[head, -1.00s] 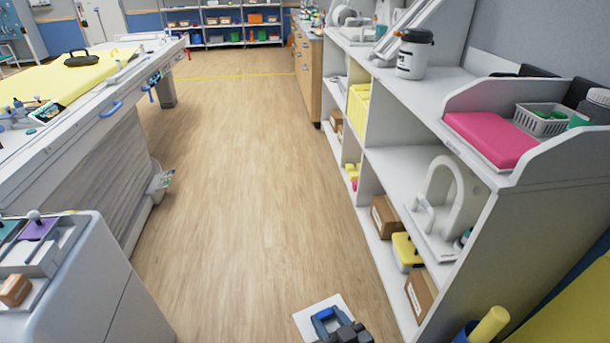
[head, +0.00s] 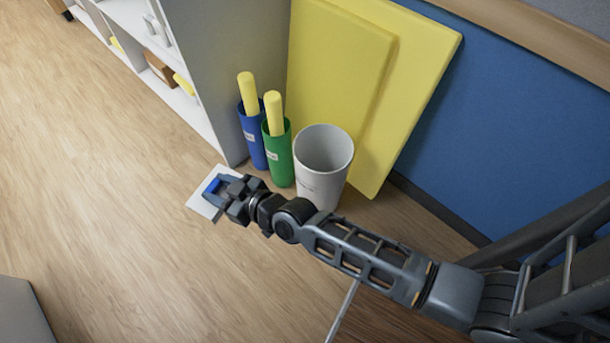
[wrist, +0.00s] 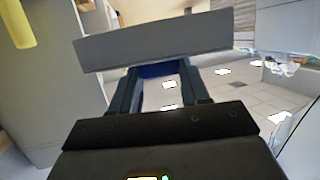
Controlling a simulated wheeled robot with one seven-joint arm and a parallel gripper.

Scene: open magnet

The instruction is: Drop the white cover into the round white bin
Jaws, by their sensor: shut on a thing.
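The white cover (head: 203,206) is a thin flat piece held at the end of my arm in the head view. My gripper (head: 213,187) is shut on it. In the wrist view the cover (wrist: 155,45) shows as a grey slab across the tips of my gripper (wrist: 158,75). The round white bin (head: 323,160) stands on the floor to the right of my gripper, against the yellow panels. Its mouth is open and the visible inside looks empty. The cover is to the left of the bin and apart from it.
A green tube (head: 279,155) and a blue tube (head: 252,135), each with a yellow roll in it, stand between the gripper and the bin's left side. Yellow panels (head: 345,50) lean on the blue wall (head: 500,130). A shelf unit (head: 225,70) stands behind. Floor at left is clear.

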